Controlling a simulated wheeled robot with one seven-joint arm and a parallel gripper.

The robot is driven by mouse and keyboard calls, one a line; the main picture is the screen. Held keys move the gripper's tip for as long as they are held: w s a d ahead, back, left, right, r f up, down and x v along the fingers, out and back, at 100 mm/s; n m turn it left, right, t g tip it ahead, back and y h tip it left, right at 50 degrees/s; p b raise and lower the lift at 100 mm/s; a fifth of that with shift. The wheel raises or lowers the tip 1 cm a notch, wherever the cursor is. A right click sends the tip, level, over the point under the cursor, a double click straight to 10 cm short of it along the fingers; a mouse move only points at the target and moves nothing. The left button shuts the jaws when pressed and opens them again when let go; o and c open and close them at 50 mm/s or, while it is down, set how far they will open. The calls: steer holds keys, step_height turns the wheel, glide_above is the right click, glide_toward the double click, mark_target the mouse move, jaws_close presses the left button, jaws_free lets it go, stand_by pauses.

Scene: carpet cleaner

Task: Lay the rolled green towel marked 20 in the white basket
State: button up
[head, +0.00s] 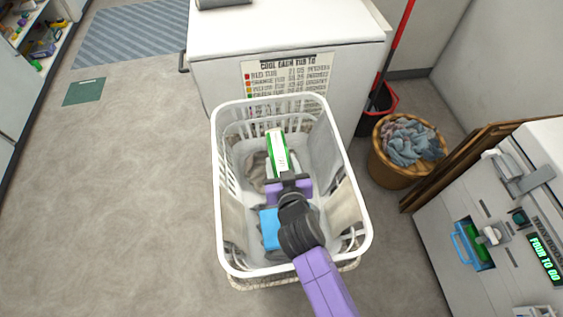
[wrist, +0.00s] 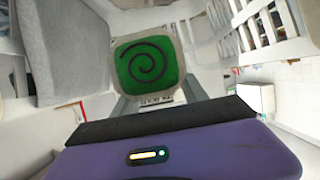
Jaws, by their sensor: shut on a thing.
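The rolled green towel (head: 277,150), with a white band along it, is in my gripper (head: 286,178) inside the white basket (head: 218,190). In the wrist view its green spiral end (wrist: 150,65) faces the camera, and my gripper (wrist: 152,101) is shut on it. The mark 20 is not legible in either view. The basket stands on the floor with its top open, and the roll is within its rim. I cannot tell whether the roll touches the basket's bottom.
Grey cloth (head: 257,172) lies in the basket. A white cabinet with a tub sign (head: 287,75) stands behind it. A wicker basket of blue cloths (head: 410,140) and a machine (head: 500,225) are to the right.

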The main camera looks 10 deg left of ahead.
steer(key=o, duration=1.6)
steer(key=shift+c, duration=0.2)
steer(key=v, duration=0.7)
steer(key=shift+s+d+r, duration=0.1)
steer(key=shift+s+r, duration=0.05)
steer(key=shift+s, duration=0.2)
steer(key=shift+a+r, duration=0.25)
steer(key=shift+r, duration=0.1)
steer(key=shift+n+t+y, duration=0.7)
steer(key=shift+y, duration=0.2)
steer(key=r, duration=0.2)
steer(key=a+r, duration=0.1)
steer(key=r, duration=0.1)
steer(key=shift+s+r, duration=0.15)
steer(key=shift+s, duration=0.1)
steer(key=s+d+r+m+h, duration=0.2)
steer(key=s+d+r, duration=0.2)
steer(key=s+d, duration=0.8)
steer(key=s+d+r+m+h, duration=0.2)
steer(key=s+d, duration=0.9)
steer(key=s, duration=0.7)
steer(key=shift+s+d+r+m+h, duration=0.2)
steer(key=shift+d+r+m+h, duration=0.15)
steer(key=shift+r+h, duration=0.5)
